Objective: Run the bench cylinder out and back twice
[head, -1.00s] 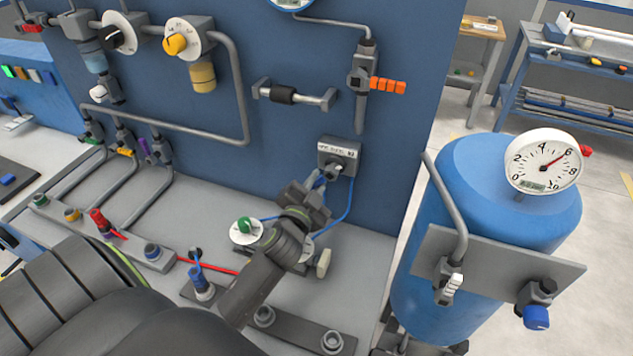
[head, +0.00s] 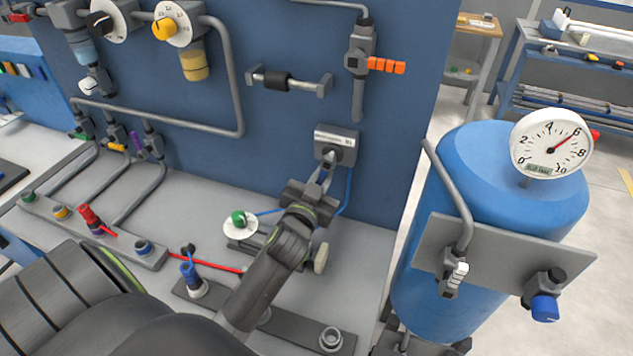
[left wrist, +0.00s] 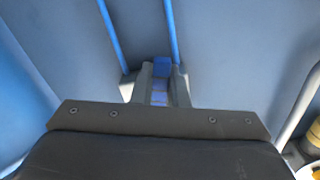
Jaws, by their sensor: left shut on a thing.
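My left gripper (head: 322,184) is at the lower side of a small labelled grey box (head: 336,145) on the blue panel. In the left wrist view its fingers are closed around a small blue piece (left wrist: 160,84), which looks like part of that box's control; the fingers hide most of it. Two blue hoses (left wrist: 172,30) run beside it. A round white disc with a green knob (head: 239,221) and a dark rail (head: 243,247) show on the bench behind my arm. They may belong to the bench cylinder, whose body my forearm mostly hides. My right gripper is out of view.
A blue tank (head: 480,190) with a white gauge (head: 551,142) stands to the right. Pipes, dials and an orange-handled valve (head: 385,66) stick out from the panel (head: 290,125). Fittings and a red hose (head: 215,265) lie along the bench front.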

